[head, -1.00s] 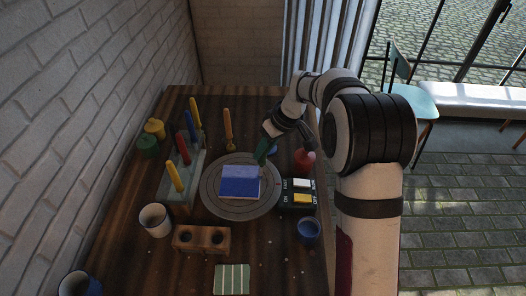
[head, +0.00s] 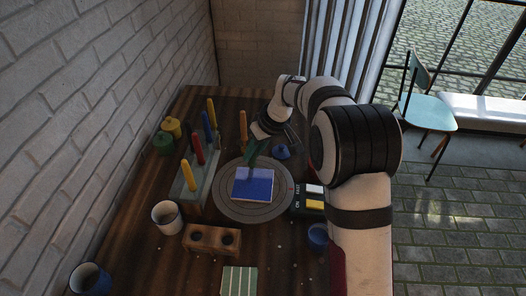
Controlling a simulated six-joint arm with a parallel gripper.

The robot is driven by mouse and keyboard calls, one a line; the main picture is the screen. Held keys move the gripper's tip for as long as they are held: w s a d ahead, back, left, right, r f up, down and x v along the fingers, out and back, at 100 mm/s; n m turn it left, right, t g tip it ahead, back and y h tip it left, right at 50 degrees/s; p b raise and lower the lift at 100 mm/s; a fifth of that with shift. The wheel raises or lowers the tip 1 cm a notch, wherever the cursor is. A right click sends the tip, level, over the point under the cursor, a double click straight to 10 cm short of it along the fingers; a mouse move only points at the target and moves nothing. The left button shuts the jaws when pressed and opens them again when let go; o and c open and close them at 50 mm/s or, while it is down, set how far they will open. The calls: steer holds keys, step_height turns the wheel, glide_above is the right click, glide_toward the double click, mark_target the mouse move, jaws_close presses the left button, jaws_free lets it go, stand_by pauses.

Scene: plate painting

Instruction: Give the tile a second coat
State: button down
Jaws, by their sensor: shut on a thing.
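The square tile (head: 253,190) lies flat on the round grey turntable (head: 227,204). Its surface is mostly deep blue, with a paler blue area along the far edge, mostly at the left. My gripper (head: 259,140) is above the far edge of the turntable, shut on a dark green tool (head: 251,154). The tool slants down to the left, with its lower end at or just above the tile's far edge. I cannot tell whether it touches. A blue pot (head: 281,152) stands just right of my gripper.
A rack (head: 185,199) of upright coloured tools stands left of the turntable, with an orange tool (head: 243,127) behind. A switch box (head: 309,202) and blue cup (head: 318,235) are at right. A white cup (head: 167,218), holed wooden block (head: 211,239) and striped cloth (head: 239,281) lie in front.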

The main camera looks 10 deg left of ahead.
steer(key=a, duration=0.1)
steer(key=w+a, duration=0.1)
steer(key=a, duration=0.2)
steer(key=shift+w+a, duration=0.15)
steer(key=shift+w, duration=0.2)
steer(key=shift+r, duration=0.1)
stand_by(0.3)
step_height(320, 180, up, 6)
steer(key=shift+f, duration=0.1)
stand_by(0.4)
stand_by(1.1)
